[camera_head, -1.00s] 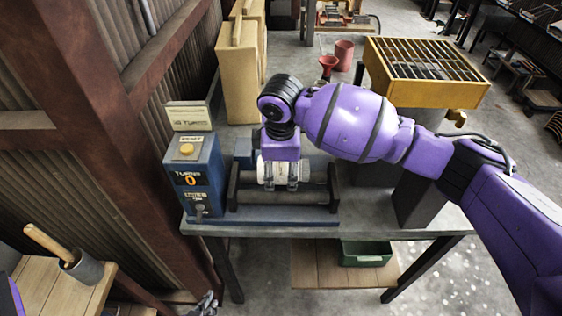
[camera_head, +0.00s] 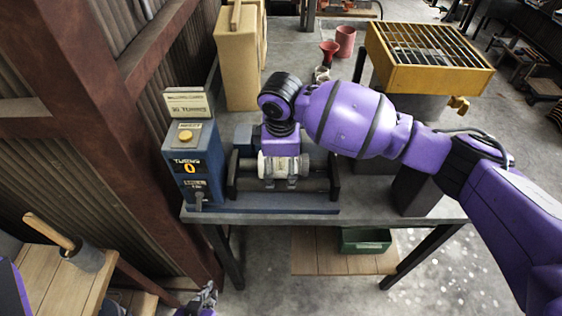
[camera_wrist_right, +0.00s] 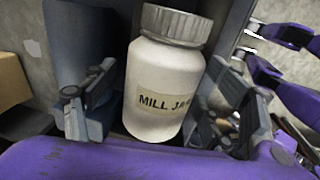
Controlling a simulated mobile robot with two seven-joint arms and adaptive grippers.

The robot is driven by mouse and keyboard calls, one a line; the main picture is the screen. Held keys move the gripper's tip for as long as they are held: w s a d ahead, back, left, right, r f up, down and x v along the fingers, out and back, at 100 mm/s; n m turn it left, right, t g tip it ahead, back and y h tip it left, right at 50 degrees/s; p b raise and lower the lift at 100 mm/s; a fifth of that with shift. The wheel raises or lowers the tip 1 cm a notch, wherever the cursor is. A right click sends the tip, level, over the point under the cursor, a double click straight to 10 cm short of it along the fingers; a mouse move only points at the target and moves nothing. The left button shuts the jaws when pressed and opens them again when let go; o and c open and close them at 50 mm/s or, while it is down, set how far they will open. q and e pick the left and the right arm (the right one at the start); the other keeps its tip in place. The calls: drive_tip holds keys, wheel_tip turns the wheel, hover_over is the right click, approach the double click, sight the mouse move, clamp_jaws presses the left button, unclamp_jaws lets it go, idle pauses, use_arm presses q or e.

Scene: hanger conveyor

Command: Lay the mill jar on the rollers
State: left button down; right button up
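The white mill jar (camera_head: 304,163) lies on its side at the rollers (camera_head: 319,184) of the mill stand, its length along them. Contact with the rollers is partly hidden by the gripper. My right gripper (camera_head: 280,183) points down over the jar from above. In the right wrist view the jar (camera_wrist_right: 160,85), with grey cap and label, is between the two fingers (camera_wrist_right: 150,110); a gap shows beside the left finger, so they look open around it. My left gripper (camera_head: 203,300) is at the bottom edge, away from the jar, partly cut off, its opening unclear.
A blue control box (camera_head: 190,165) showing 0 stands left of the rollers, with a card reading 30 turns (camera_head: 188,103) behind. A yellow grated box (camera_head: 428,60), red cups (camera_head: 345,40) and a tan case (camera_head: 236,65) are behind. A mallet (camera_head: 50,232) lies lower left.

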drive_tip(key=r, duration=0.4)
drive_tip(key=s+r, duration=0.1)
drive_tip(key=r, duration=0.7)
drive_tip(key=shift+s, duration=0.4)
drive_tip(key=shift+f, duration=0.1)
